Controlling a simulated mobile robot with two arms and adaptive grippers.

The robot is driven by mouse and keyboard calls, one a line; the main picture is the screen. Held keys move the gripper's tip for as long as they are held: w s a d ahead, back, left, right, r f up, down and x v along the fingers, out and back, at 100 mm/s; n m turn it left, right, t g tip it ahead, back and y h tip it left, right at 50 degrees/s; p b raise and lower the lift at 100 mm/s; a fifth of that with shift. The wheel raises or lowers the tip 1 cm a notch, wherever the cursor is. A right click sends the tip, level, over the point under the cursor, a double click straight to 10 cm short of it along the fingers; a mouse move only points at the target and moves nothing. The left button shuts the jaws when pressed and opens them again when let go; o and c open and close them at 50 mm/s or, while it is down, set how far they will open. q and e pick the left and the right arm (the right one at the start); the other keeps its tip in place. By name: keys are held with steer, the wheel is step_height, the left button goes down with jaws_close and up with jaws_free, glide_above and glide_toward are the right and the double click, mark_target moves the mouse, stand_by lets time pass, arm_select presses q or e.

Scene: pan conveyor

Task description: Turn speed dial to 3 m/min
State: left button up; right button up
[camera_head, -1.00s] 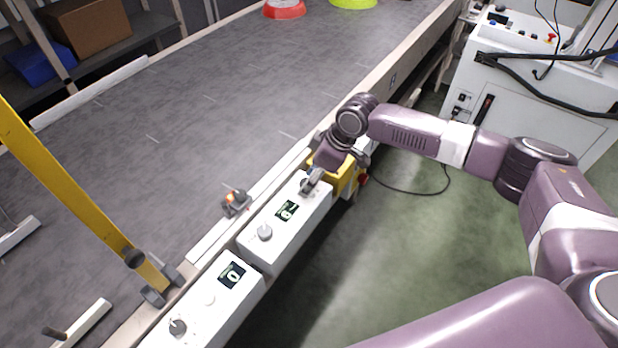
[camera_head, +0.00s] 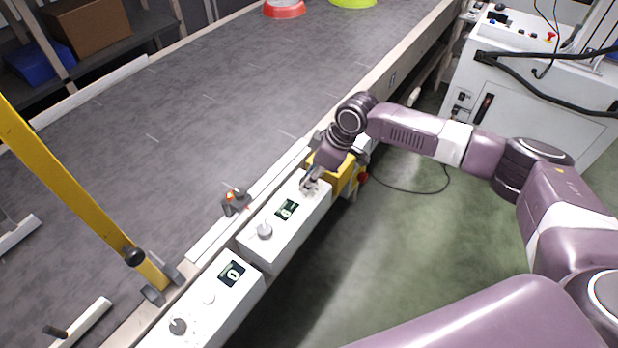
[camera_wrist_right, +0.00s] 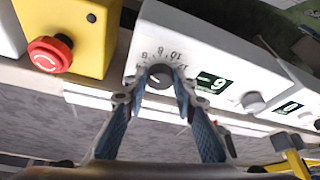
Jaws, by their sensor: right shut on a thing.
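The speed dial (camera_wrist_right: 158,76) is a dark round knob on a white control box (camera_head: 305,215), with a ring of printed numbers around it. My right gripper (camera_wrist_right: 158,80) is shut on the dial, one fingertip on each side. In the head view the right gripper (camera_head: 309,183) covers the dial at the box's far end. A dark display (camera_head: 287,209) with lit green characters sits beside it; it also shows in the right wrist view (camera_wrist_right: 211,82), turned, and its reading is hard to make out. My left gripper is not in view.
A yellow box (camera_wrist_right: 75,35) with a red emergency button (camera_wrist_right: 50,54) stands close beside the dial. A second white box (camera_head: 215,295) with a knob and display is nearer. The grey conveyor belt (camera_head: 220,110) runs alongside.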

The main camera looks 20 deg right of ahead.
steer(key=shift+w+n+g, duration=0.1)
steer(key=shift+n+g, duration=0.2)
steer(key=shift+n, duration=0.7)
steer(key=n+g+b, duration=0.1)
steer(key=n, duration=0.1)
steer(key=shift+w+f+n+y, duration=0.1)
steer(key=shift+n+y, duration=0.2)
steer(key=shift+y, duration=0.1)
steer(key=n+g+b, duration=0.1)
steer(key=n, duration=0.1)
steer(key=n+g+b, duration=0.1)
steer(key=n+b, duration=0.1)
steer(key=shift+w+n, duration=0.2)
steer(key=shift+n, duration=0.2)
steer(key=shift+n+g+h+b, duration=0.3)
steer(key=shift+n+b, duration=0.5)
steer(key=shift+n, duration=0.2)
steer(key=shift+w+r, duration=0.1)
steer(key=shift+r, duration=0.1)
steer(key=o, duration=1.2)
steer(key=shift+c, duration=0.2)
steer(key=shift+d, duration=0.1)
